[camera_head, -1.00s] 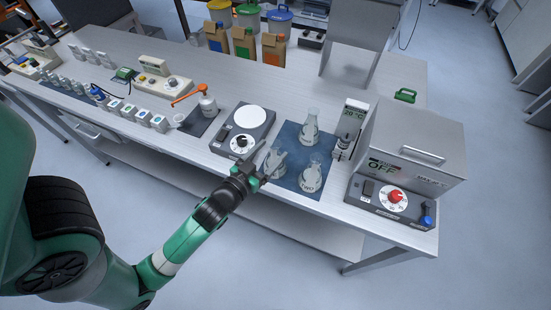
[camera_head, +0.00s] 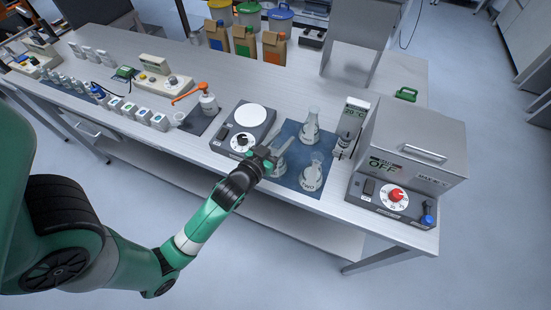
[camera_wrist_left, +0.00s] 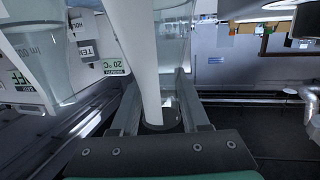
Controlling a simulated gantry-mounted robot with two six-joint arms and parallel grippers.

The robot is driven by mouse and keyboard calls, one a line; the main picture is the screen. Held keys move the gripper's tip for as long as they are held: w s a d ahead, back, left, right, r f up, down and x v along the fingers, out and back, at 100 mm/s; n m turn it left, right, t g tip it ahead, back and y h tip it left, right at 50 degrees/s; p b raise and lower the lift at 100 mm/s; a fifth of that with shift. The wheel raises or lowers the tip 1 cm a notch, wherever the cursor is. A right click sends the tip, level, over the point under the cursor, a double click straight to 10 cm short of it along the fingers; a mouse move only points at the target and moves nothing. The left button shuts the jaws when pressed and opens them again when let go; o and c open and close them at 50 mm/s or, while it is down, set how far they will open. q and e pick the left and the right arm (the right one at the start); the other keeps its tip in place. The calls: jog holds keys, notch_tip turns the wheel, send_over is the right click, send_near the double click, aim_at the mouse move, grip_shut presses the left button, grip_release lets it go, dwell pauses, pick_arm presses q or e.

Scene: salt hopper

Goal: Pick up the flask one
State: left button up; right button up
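Three clear glass flasks stand on a dark blue mat (camera_head: 291,180). The front-right flask (camera_head: 312,178) is marked TWO, and another flask (camera_head: 310,127) stands at the back. The front-left flask (camera_head: 279,164) is partly covered by my left gripper (camera_head: 279,147), so its label is hidden. In the left wrist view, my left gripper (camera_wrist_left: 158,100) has its two fingers spread apart. Clear glass (camera_wrist_left: 174,40) shows between and beyond the fingers, with a pale upright bar in front of it. I cannot tell whether a finger touches the glass. My right gripper is not in view.
A hot plate (camera_head: 243,128) stands left of the mat. A 20 °C display unit (camera_head: 353,118) stands at its right. A grey box oven (camera_head: 415,140) reading OFF stands farther right. The bench front edge runs below the mat.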

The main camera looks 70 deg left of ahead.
pick_arm(q)
grip_shut()
dwell(1.0)
